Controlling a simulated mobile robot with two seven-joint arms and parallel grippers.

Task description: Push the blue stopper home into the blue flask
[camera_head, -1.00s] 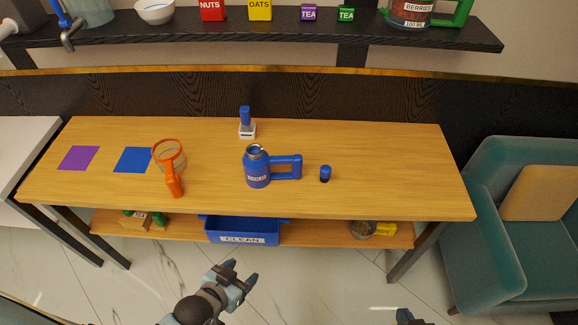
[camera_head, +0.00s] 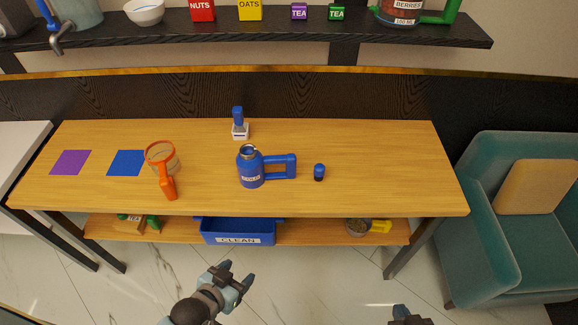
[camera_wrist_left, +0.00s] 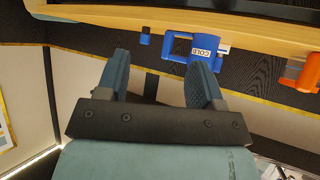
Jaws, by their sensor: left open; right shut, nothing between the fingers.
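The blue flask (camera_head: 251,168) stands upright on the wooden table, its handle to the right and its mouth a bare metal ring. The blue stopper (camera_head: 319,172), with a dark lower part, stands on the table right of the handle, apart from the flask. In the left wrist view the flask (camera_wrist_left: 203,52) and the stopper (camera_wrist_left: 145,36) appear beyond the fingers. My left gripper (camera_head: 237,277) is open and empty, in front of the table and short of its front edge. It also shows open in the left wrist view (camera_wrist_left: 160,75). My right gripper (camera_head: 402,312) shows only partly at the bottom edge.
An orange-rimmed strainer (camera_head: 162,158) lies left of the flask. A blue-handled item on a white block (camera_head: 240,130) stands behind it. Purple (camera_head: 71,162) and blue (camera_head: 126,162) squares lie at left. A blue CLEAN bin (camera_head: 237,231) sits on the lower shelf. The table's right end is clear.

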